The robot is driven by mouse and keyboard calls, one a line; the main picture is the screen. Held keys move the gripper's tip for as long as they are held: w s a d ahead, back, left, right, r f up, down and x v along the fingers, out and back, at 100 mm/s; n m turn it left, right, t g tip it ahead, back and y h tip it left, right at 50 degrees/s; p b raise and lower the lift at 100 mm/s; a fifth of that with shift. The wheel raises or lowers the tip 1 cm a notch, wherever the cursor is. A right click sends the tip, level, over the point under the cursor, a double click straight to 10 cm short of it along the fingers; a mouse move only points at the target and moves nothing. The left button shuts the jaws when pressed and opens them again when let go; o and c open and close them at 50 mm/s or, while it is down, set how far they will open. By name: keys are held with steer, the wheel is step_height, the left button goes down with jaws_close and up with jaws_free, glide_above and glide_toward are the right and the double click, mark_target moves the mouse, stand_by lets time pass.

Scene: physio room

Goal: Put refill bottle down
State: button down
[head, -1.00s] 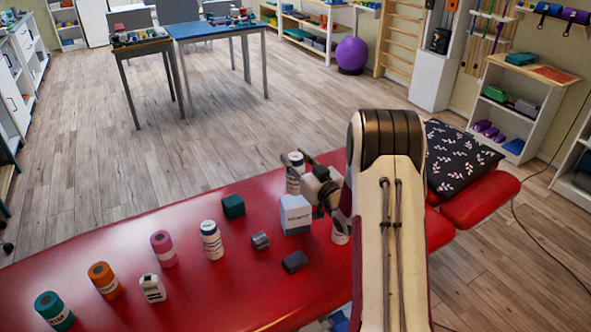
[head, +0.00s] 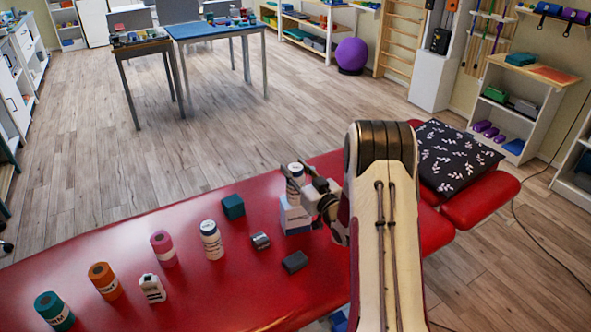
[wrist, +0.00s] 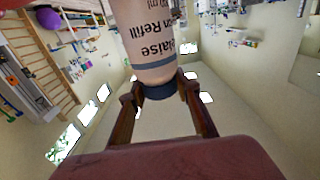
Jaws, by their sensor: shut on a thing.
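The refill bottle (head: 294,183) is pale with a dark band and dark print, and my gripper (head: 305,188) is shut on it. In the head view it is upright and overlaps the top of a white and blue box (head: 296,222). I cannot tell whether it touches the box. In the wrist view the bottle (wrist: 150,40) is at the top centre, its dark cap end between my fingers (wrist: 160,88). Its far end is out of that view.
The red treatment table (head: 215,290) carries a dark green block (head: 233,207), a silver cylinder (head: 260,240), a dark grey block (head: 295,261), a white bottle (head: 212,240) and several coloured bottles at left. A patterned pillow (head: 456,160) lies at right. The table's front middle is bare.

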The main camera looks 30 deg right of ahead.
steer(key=c, duration=1.5)
jaws_free()
steer(key=shift+f, duration=0.15)
steer(key=shift+o, duration=0.2)
steer(key=shift+r, duration=0.2)
steer(key=s, duration=1.2)
